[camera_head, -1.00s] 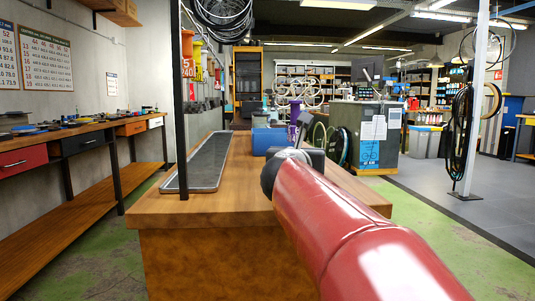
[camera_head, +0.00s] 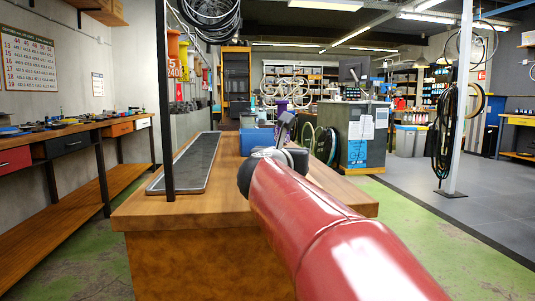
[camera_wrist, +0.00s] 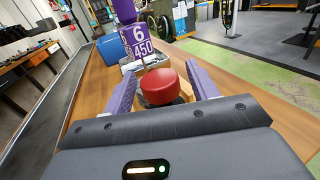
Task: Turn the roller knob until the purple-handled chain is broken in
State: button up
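In the wrist view, a round red knob (camera_wrist: 160,87) stands between the two purple fingers of my gripper (camera_wrist: 161,92). The fingers are spread apart, one on each side of the knob; I cannot tell whether either touches it. Just beyond stands a purple sign marked 6 and 450 (camera_wrist: 140,42), with a purple upright part (camera_wrist: 125,10) above it. I cannot make out the chain, and my arm hides the knob in the head view.
The wooden bench (camera_head: 150,215) runs away from me. A long dark tray (camera_head: 190,165) lies along its left side, by a black post (camera_head: 168,100). A blue box (camera_head: 257,140) stands farther back, also in the wrist view (camera_wrist: 112,48). Green floor is clear at right.

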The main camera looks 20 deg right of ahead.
jog(key=v, duration=0.8)
jog(key=shift+d, duration=0.1)
